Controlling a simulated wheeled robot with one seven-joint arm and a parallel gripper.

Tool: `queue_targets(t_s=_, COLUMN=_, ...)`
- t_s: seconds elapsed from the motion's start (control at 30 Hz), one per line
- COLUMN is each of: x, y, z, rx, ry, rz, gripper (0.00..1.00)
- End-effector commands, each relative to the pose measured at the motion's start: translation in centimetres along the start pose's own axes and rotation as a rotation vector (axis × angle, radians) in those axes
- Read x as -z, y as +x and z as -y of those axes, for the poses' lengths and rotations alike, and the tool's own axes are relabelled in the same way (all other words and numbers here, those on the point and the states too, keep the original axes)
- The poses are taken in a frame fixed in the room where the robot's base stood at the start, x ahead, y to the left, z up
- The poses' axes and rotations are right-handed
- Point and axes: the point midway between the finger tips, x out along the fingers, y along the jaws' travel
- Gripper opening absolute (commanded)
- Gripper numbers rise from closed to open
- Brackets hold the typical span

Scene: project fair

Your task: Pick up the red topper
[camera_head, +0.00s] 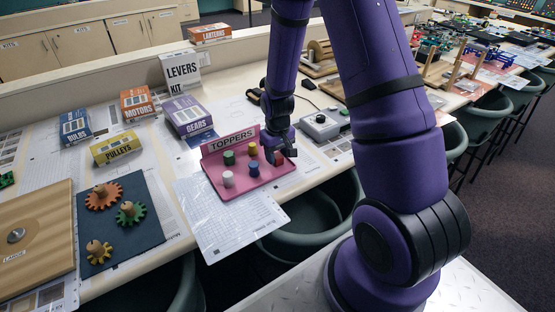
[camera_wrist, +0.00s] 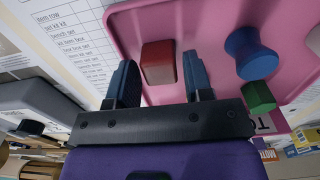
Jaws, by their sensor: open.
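The red topper (camera_wrist: 158,62) stands on the pink toppers tray (camera_wrist: 130,25) in the wrist view, a blocky red piece near the tray's edge. My gripper (camera_wrist: 160,60) is open, with one dark finger on each side of the red topper in this view. I cannot tell whether the fingers reach down around it or are still above it.
A blue topper (camera_head: 253,170), a white topper (camera_head: 228,179), a green topper (camera_head: 229,158) and a yellow topper (camera_head: 252,148) share the tray. The upright TOPPERS sign (camera_head: 231,140) runs along its back. A grey control box (camera_head: 320,126) stands to the right.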

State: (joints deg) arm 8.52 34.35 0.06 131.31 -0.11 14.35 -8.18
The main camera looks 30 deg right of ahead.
Motion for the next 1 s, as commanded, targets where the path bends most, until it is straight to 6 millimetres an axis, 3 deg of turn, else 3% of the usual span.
queue_targets(t_s=0.37, x=0.0, y=1.04, z=-0.01, rx=0.0, ry=0.0, rz=0.0, gripper=0.47)
queue_targets(t_s=0.53, x=0.0, y=1.03, z=-0.02, rx=0.0, ry=0.0, rz=0.0, gripper=0.12)
queue_targets(t_s=1.0, x=0.05, y=0.35, z=-0.03, rx=0.0, ry=0.0, rz=-0.003, gripper=0.11)
